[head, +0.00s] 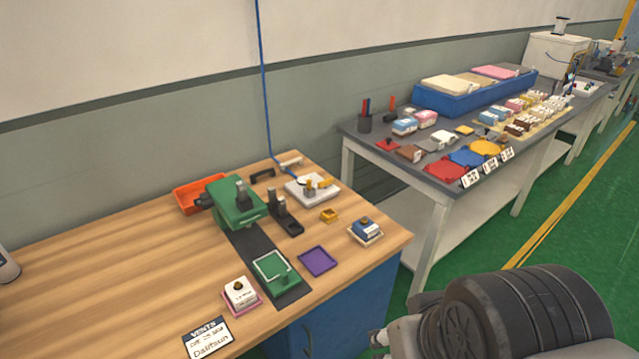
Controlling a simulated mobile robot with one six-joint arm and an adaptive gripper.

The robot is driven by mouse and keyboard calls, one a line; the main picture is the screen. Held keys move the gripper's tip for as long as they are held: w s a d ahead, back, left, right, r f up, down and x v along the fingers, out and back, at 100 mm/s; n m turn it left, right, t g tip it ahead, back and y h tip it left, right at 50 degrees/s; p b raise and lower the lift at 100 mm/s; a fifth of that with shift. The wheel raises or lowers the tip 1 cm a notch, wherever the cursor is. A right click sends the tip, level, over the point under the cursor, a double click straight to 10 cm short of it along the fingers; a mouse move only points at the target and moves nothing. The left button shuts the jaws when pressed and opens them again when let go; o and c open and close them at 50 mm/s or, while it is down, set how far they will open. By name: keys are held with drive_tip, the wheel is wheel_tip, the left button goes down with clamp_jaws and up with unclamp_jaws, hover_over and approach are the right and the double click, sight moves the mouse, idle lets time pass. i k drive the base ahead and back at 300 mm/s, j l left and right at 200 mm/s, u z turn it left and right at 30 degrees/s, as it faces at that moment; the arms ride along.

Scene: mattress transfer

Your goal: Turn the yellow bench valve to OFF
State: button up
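The yellow valve (320,184) appears as a small yellow handle on a white square plate (298,192) near the back right of the wooden bench. A blue hose (262,80) hangs down the wall and ends at this plate. The handle is too small to tell its setting, and no ON or OFF marking can be read. A dark rounded part of my own arm fills the lower right, away from the bench top. The fingertips of my gripper do not show.
A green press (235,203), an orange tray (193,195), a black stand (286,214) and a small yellow block (329,215) surround the plate. A blue-topped block (366,230) sits at the bench's right edge. The left of the wooden bench (100,290) is mostly clear. A grey table (400,172) stands behind.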

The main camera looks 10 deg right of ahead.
sight(323, 184)
drive_tip(key=i+l+u, duration=0.3)
drive_tip(key=i, duration=0.35)
drive_tip(key=i+l+u, duration=0.35)
drive_tip(key=i+l, duration=0.15)
drive_tip(key=i, duration=0.1)
